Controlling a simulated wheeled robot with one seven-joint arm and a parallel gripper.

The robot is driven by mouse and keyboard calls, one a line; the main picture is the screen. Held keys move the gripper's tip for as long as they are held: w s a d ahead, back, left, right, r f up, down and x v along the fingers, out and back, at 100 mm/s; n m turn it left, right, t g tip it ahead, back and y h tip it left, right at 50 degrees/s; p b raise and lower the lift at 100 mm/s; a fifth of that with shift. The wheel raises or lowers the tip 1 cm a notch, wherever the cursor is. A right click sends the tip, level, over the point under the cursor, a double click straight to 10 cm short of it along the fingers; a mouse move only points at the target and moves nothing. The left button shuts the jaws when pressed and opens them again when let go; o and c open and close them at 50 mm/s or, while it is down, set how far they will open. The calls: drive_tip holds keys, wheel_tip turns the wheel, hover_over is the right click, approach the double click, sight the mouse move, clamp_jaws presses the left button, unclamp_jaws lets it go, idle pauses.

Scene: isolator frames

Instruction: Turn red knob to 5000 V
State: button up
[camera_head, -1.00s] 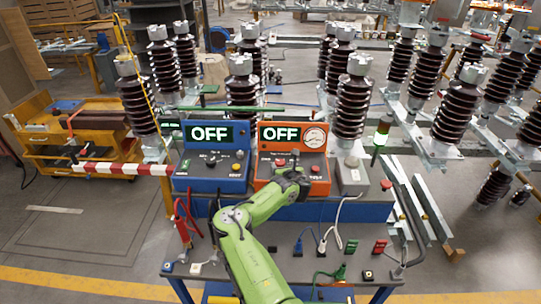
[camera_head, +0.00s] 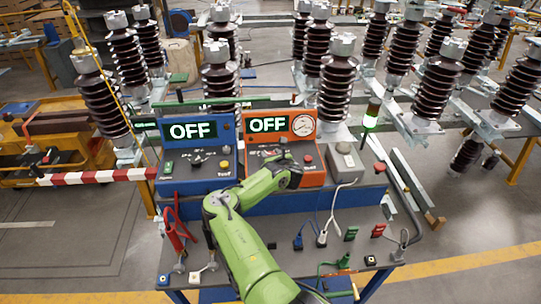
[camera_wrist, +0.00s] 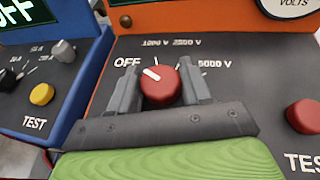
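The orange tester box (camera_head: 318,176) stands at the back of the bench, its display (camera_head: 268,124) reading OFF. In the wrist view, the red knob (camera_wrist: 160,88) sits on its dark panel, its white pointer aimed up and left, towards the OFF label (camera_wrist: 127,62). The 5000 V label (camera_wrist: 214,63) is on the right, and 1000 V and 2500 V are above. My gripper (camera_wrist: 161,80) has one finger on each side of the knob. I cannot tell whether the fingers touch it. In the head view, my gripper hides the knob.
A red button (camera_wrist: 304,116) is right of the knob. A blue box (camera_head: 200,183), also reading OFF, stands close on the left. A grey box (camera_head: 345,164) and a lit green signal lamp (camera_head: 371,119) are on the right. Cables and plugs lie on the bench front.

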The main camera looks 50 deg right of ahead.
drive_tip(key=c, duration=0.3)
drive_tip(key=shift+c, duration=0.2)
drive_tip(key=shift+h, duration=0.3)
drive_tip(key=m+g+h, duration=0.1)
drive_tip(key=m+h+b, duration=0.1)
drive_tip(key=m, duration=0.1)
drive_tip(key=shift+w+a+g+h, duration=0.15)
drive_tip(key=shift+g+h, duration=0.15)
drive_tip(key=shift+g, duration=0.1)
drive_tip(key=m+g+h+b, duration=0.2)
drive_tip(key=m+g+h, duration=0.1)
drive_tip(key=m+g, duration=0.1)
drive_tip(key=shift+w, duration=0.1)
drive_tip(key=m+g+h+b, duration=0.1)
drive_tip(key=m+g+b, duration=0.3)
drive_tip(key=m+g, duration=0.1)
drive_tip(key=shift+f+m+g, duration=0.1)
drive_tip(key=shift+m+g, duration=0.2)
drive_tip(key=shift+g, duration=0.2)
drive_tip(key=shift+m+g+b, duration=1.1)
drive_tip(key=shift+g+b, duration=0.3)
drive_tip(key=shift+b, duration=0.05)
drive_tip(key=shift+r, duration=0.2)
